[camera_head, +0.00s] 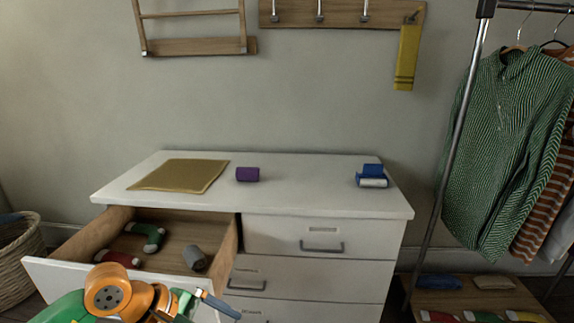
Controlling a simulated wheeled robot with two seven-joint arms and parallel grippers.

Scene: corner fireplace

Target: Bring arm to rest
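My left arm comes in at the bottom left, in front of the open drawer. My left gripper (205,303) is low at the drawer's front panel (60,275); its fingers are small and partly cut off by the picture edge, so I cannot tell whether it is open or shut. I see nothing clearly held in it. The drawer (175,235) is pulled out at the dresser's top left and holds a green and white roll (148,238), a red and white roll (117,259) and a grey roll (195,257). My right gripper is out of view.
The white dresser top (290,185) carries a folded mustard cloth (180,175), a purple roll (247,174) and blue rolls (371,172). A clothes rack (455,140) stands right, a wicker basket (20,262) left. A yellow cloth (407,57) hangs from wall hooks.

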